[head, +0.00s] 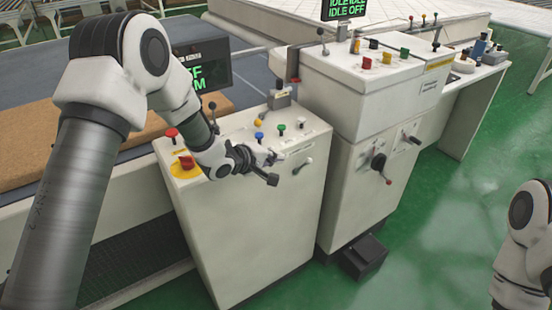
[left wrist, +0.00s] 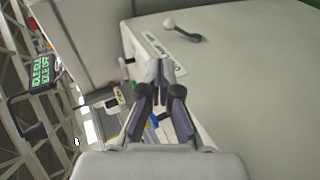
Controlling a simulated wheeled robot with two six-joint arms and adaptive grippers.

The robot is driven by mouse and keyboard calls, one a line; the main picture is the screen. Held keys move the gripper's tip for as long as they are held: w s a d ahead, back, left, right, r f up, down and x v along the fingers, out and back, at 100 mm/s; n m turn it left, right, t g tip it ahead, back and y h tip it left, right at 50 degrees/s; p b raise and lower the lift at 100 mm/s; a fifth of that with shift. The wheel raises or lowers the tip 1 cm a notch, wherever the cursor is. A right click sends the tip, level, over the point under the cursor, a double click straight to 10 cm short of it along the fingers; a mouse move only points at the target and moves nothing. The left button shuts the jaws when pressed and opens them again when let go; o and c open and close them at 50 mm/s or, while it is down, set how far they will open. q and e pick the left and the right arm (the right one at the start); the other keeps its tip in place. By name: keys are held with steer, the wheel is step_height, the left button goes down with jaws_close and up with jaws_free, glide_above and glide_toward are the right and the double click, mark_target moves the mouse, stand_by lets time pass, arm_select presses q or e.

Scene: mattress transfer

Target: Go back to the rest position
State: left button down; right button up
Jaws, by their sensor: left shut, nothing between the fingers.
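My left gripper (head: 268,168) is in front of the upper front face of the left console (head: 260,230), close to its top edge. Its fingers are shut and empty. They also show together in the left wrist view (left wrist: 160,85). A lever with a pale knob (head: 303,166) sits on the console front, just right of the fingertips; I cannot tell if they touch it. Part of my right arm (head: 525,240) shows at the right edge; its gripper is out of the picture.
The left console top has a red button (head: 171,133) and several coloured buttons. A brown mattress (head: 40,140) lies behind my left arm. Green floor (head: 430,220) is open at right.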

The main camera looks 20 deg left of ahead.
arm_select(q)
steer(key=shift+w+d+f, duration=0.15)
steer(key=s+d+f+n+g+y, duration=0.1)
steer(key=s+f+g, duration=0.4)
steer(key=s+f, duration=1.3)
steer(key=s+a+f+m+g+y, duration=0.1)
steer(key=s+m, duration=0.3)
steer(key=s, duration=0.4)
steer(key=s+a+f+m+g+y, duration=0.2)
steer(key=s+f+m+g, duration=0.1)
steer(key=s, duration=0.5)
steer(key=s+a+f+m+g+y, duration=0.1)
steer(key=s+a+f+m+g, duration=0.1)
steer(key=s+m, duration=0.3)
steer(key=s+f, duration=0.1)
steer(key=s, duration=0.2)
steer(key=shift+y, duration=0.3)
